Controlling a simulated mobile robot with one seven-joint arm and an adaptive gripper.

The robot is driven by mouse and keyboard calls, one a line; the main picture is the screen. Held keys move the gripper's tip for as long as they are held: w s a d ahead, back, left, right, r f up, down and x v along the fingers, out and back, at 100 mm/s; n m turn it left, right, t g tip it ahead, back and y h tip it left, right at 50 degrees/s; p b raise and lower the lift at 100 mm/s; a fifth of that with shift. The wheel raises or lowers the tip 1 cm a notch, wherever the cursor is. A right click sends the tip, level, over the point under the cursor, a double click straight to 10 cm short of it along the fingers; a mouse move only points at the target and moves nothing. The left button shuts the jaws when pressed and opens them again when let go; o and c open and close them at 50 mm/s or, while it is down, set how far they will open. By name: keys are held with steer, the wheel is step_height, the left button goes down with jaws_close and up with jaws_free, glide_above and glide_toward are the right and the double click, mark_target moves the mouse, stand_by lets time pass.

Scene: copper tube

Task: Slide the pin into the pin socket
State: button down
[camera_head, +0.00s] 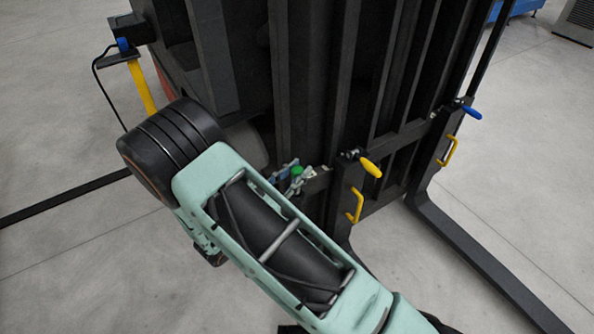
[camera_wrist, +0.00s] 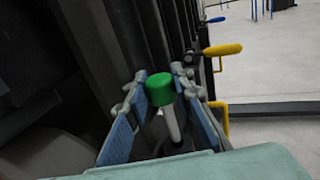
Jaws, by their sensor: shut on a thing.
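The pin has a green cap and a silver shaft. In the wrist view the pin (camera_wrist: 171,123) stands between the two blue-padded fingers of my gripper (camera_wrist: 160,78), with its cap near the fingertips. My gripper is shut on the pin. I cannot make out the pin socket in either view.
A yellow-handled lever (camera_head: 370,167) and a yellow grab handle (camera_head: 355,206) are on the frame right of my gripper. A blue-handled lever (camera_head: 471,112) sits farther right. A black fork (camera_head: 490,262) extends low at the right. Grey floor is open around.

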mark_target(297, 194)
steer(key=shift+f+b, duration=1.3)
steer(key=shift+f, duration=0.65)
steer(key=c, duration=1.6)
jaws_free()
steer(key=shift+s+a, duration=0.1)
steer(key=v, duration=1.1)
steer(key=shift+s+a, duration=0.2)
steer(key=shift+s, duration=0.15)
